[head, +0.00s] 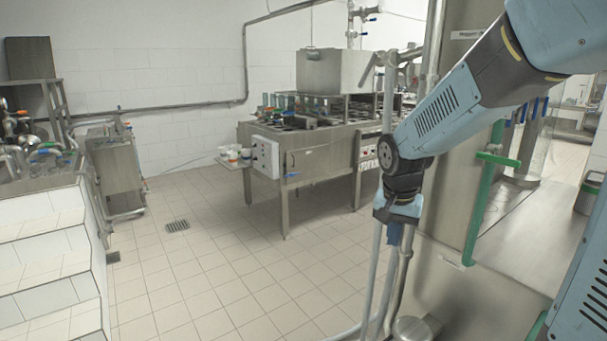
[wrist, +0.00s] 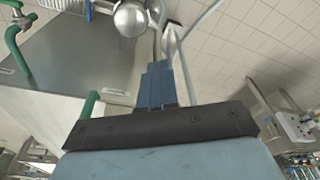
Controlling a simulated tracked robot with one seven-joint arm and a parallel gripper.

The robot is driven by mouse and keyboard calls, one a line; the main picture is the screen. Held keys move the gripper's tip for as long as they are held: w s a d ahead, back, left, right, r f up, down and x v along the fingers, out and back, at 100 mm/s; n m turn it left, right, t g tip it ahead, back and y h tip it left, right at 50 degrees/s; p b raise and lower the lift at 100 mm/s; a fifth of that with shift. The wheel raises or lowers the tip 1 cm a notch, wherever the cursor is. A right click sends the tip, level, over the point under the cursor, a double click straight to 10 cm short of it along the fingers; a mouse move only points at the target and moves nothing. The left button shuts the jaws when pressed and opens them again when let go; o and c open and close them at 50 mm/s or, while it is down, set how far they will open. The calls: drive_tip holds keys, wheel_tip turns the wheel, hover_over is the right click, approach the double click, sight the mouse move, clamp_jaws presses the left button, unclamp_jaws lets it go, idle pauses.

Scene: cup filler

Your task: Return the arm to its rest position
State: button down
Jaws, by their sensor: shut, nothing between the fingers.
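My arm reaches in from the upper right of the head view, bent at the elbow. My gripper (head: 394,238) hangs at its end and points down, in front of the steel pipes. In the wrist view my gripper (wrist: 157,68) shows as blue fingers closed together with nothing between them. Part of its tips is hard to make out in the head view against the pipes.
Vertical pipes (head: 372,275) stand right behind my gripper, with a steel tank (head: 450,290) and green pipe (head: 480,205) to the right. The cup filler machine (head: 320,155) stands further back. Tiled steps (head: 45,265) are at left. The tiled floor (head: 215,275) between is clear.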

drive_tip(key=s+d+r+n+t, duration=0.1)
drive_tip(key=s+r+n+t, duration=0.1)
drive_tip(key=s+r, duration=0.3)
drive_tip(key=s+d+r+n+t, duration=0.1)
drive_tip(key=s+r, duration=0.5)
drive_tip(key=s, duration=0.6)
drive_tip(key=shift+d+n+t+y, duration=0.4)
drive_tip(key=shift+d+n, duration=0.3)
drive_tip(key=shift+n, duration=0.3)
drive_tip(key=shift+s+f, duration=0.1)
drive_tip(key=shift+s, duration=0.1)
